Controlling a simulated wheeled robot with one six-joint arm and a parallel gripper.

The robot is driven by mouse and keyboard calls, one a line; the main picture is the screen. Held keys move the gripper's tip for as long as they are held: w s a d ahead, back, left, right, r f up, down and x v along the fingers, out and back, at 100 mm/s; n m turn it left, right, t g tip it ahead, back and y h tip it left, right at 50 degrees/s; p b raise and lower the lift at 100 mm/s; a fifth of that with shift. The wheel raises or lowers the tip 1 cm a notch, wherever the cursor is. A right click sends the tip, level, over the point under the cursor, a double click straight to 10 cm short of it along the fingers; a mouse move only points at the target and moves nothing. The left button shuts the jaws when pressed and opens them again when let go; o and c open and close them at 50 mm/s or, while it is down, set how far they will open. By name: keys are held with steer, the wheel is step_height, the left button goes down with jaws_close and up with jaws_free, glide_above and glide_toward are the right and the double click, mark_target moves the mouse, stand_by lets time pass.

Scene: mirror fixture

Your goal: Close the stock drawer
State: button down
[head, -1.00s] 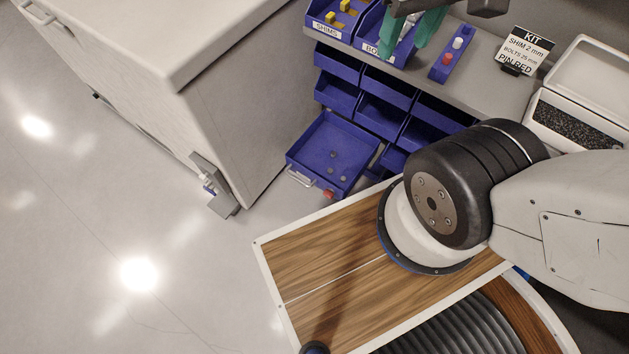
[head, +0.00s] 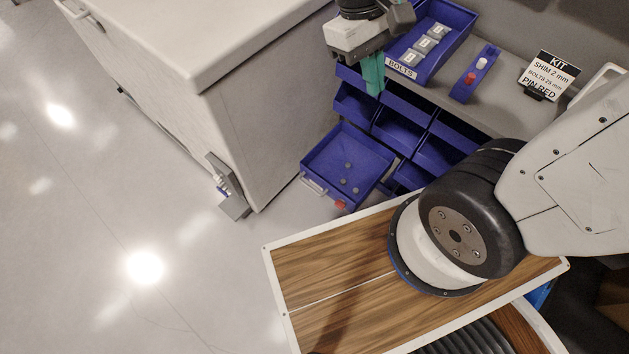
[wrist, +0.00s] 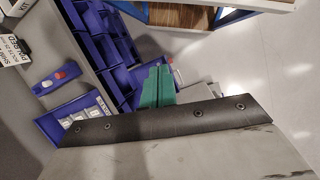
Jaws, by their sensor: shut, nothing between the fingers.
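The stock drawer (head: 333,152) is a shallow blue tray pulled out low on the front of a blue drawer unit. It holds several small grey round pieces and has a pale handle (head: 313,186) on its front edge. A red piece (head: 340,204) shows at its front right corner. My gripper (head: 373,75) has green fingers, shut and empty. It is above and behind the open drawer, in front of the upper bins and apart from the drawer. In the wrist view the green fingers (wrist: 158,85) point towards the unit's bins; the drawer is mostly hidden behind them.
A bolts bin (head: 440,40), a blue block with red and white pins (head: 475,75) and a kit card (head: 549,76) stand on the grey shelf. A large pale cabinet (head: 265,110) stands close left of the drawer. Open floor (head: 130,220) lies in front.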

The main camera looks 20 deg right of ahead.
steer(key=w+a+f+n+h, duration=0.3)
steer(key=w+f+n, duration=0.15)
steer(key=f, duration=0.55)
steer(key=w+a+f+n+h, duration=0.3)
steer(key=w+f+h, duration=0.15)
steer(key=f, duration=0.65)
steer(key=n+t+y, duration=0.2)
steer(key=n+t, duration=0.6)
steer(key=n, duration=0.5)
glide_toward(319, 179)
steer(key=x, duration=0.4)
steer(key=shift+a+f, duration=0.15)
steer(key=shift+f, duration=0.45)
steer(key=shift+w+d, duration=0.4)
steer(key=shift+d, duration=0.2)
